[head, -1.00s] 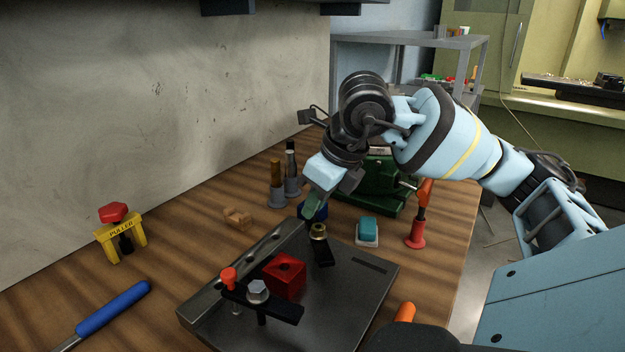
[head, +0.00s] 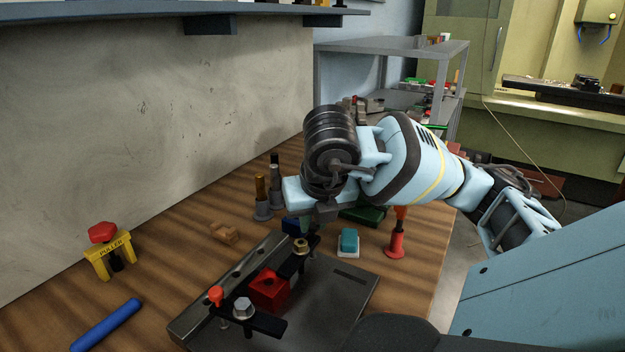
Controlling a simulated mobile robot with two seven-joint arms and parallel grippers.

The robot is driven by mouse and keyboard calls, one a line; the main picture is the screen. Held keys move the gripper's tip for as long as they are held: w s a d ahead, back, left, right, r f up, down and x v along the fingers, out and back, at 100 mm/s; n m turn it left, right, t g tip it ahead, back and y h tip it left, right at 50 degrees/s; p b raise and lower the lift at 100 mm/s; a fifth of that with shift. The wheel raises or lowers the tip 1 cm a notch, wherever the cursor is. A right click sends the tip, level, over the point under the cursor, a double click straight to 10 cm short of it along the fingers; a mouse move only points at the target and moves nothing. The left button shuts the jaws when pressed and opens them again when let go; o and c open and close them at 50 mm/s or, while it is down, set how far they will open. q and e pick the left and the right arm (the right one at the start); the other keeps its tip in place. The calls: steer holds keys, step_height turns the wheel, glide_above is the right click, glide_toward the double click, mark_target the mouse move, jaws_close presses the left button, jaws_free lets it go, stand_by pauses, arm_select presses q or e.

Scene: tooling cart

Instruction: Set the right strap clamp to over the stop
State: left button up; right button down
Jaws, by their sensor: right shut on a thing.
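The right strap clamp is a black bar with a brass nut (head: 301,246), on the far part of the dark fixture plate (head: 335,300). It slants from the gripper down-left, its near end beside the red block (head: 268,290); I cannot tell whether they touch. My right gripper (head: 306,226) is shut on the strap's far end; its fingertips are partly hidden. The left strap clamp (head: 268,323), with a silver hex bolt and a red knob, lies in front of the red block. I cannot clearly single out the stop. My left gripper is not in view.
A teal-and-white block (head: 348,243) and red-based screwdriver (head: 396,240) stand right of the gripper.

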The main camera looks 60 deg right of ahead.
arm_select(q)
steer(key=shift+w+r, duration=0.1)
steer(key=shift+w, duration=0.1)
arm_select(e)
steer(key=shift+s+m, duration=0.1)
steer(key=shift+m, duration=0.2)
steer(key=c, duration=1.3)
jaws_free()
arm_select(q)
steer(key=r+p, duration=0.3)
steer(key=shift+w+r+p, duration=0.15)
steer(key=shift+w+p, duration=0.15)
steer(key=shift+p, duration=0.05)
arm_select(e)
steer(key=v, duration=0.7)
steer(key=shift+a+r, duration=0.15)
steer(key=shift+r, duration=0.2)
steer(key=shift+s, duration=0.1)
